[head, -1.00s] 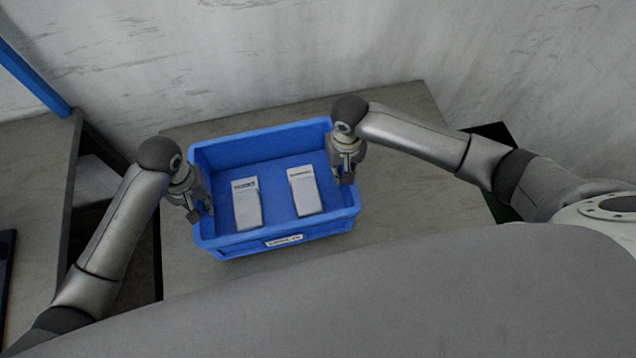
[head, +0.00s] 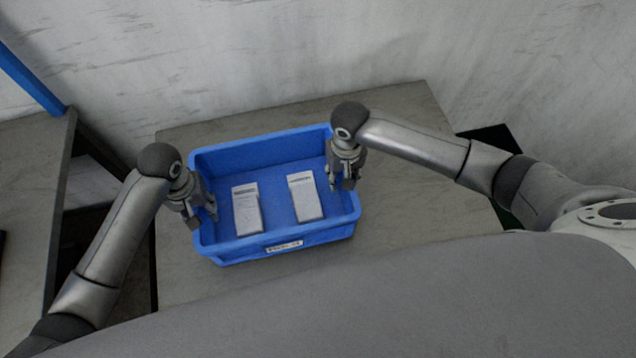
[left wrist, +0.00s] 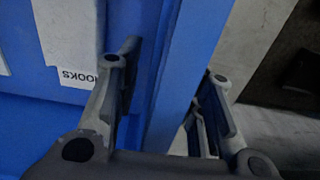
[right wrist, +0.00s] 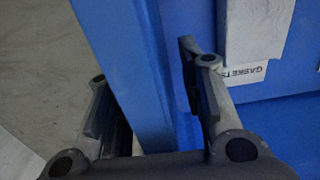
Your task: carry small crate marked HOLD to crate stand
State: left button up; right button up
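A blue crate (head: 262,153) sits on a grey-topped surface (head: 400,215) in the head view. Its front label (head: 284,246) is too small to read, so I cannot confirm HOLD. My left gripper (head: 202,219) is open at the crate's left wall. Its fingers (left wrist: 170,95) straddle the wall (left wrist: 195,60) in the left wrist view, with gaps beside it. My right gripper (head: 340,182) is open at the right wall. Its fingers (right wrist: 145,95) straddle that wall (right wrist: 120,60) in the right wrist view. I cannot tell whether the grey surface is the crate stand.
Two pale packs lie in the crate, a left one (head: 247,210) marked HOOKS and a right one (head: 305,198) marked GASKETS. Another grey table (head: 30,200) stands at the left, across a dark gap. A pale wall (head: 300,60) is behind. The surface is clear right of the crate.

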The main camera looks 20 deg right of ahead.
pick_arm(q)
notch_tip(320, 180, up, 12)
jog(key=shift+f, duration=0.2)
jog(key=shift+r, duration=0.15)
pick_arm(e)
jog(key=shift+r, duration=0.2)
notch_tip(320, 180, up, 12)
jog(key=shift+f, duration=0.2)
dwell(0.5)
